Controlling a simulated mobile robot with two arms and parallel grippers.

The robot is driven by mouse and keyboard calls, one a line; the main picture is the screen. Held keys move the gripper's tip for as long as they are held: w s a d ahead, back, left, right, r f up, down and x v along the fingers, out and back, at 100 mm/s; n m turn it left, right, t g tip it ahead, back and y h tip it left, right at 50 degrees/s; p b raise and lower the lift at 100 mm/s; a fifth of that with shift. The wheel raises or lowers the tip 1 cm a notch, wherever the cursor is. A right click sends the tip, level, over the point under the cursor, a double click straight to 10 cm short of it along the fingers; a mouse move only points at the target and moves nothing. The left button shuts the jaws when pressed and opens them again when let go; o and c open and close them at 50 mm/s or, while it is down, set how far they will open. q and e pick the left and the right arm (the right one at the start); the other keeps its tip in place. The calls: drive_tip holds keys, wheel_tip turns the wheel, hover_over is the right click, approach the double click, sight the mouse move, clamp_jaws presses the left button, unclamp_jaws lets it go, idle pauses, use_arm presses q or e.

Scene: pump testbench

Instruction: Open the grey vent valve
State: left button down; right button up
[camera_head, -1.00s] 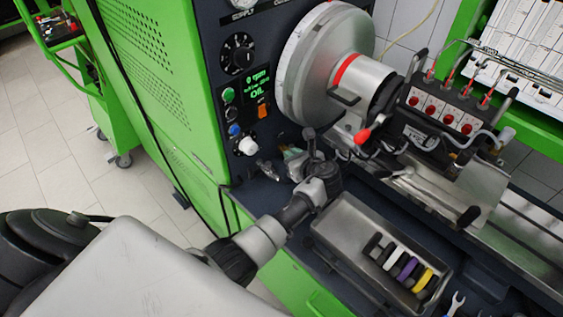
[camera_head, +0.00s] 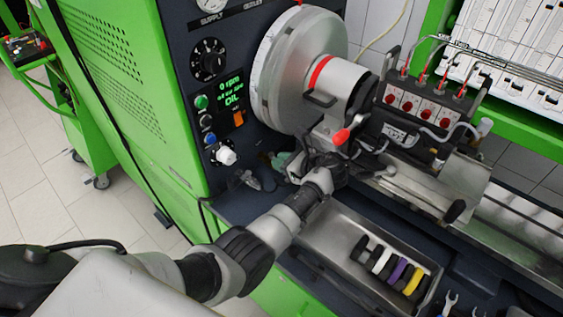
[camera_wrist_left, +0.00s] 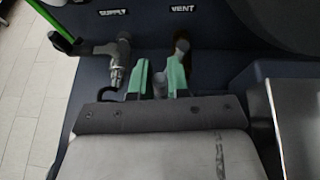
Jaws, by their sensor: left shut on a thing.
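The grey vent valve (camera_wrist_left: 182,46) sticks out under the VENT label in the left wrist view. My left gripper (camera_wrist_left: 160,78) is at this valve, its two green fingers a little apart and shut on it; the exact contact is hard to make out in the dark picture. In the head view, the left gripper (camera_head: 282,160) is at the foot of the dark panel, left of the red-tipped lever, and my wrist hides most of the valve. The metallic supply valve (camera_wrist_left: 118,65) is just left of the fingers, apart from them. My right gripper is not in view.
A steel tray (camera_head: 330,225) with several coloured rings lies right of my forearm. The large disc (camera_head: 300,65) and the red-tipped lever (camera_head: 341,136) are close above the wrist. The green cabinet (camera_head: 120,90) stands at the left.

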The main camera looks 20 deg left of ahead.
use_arm(q)
drive_tip(key=c, duration=1.1)
unclamp_jaws()
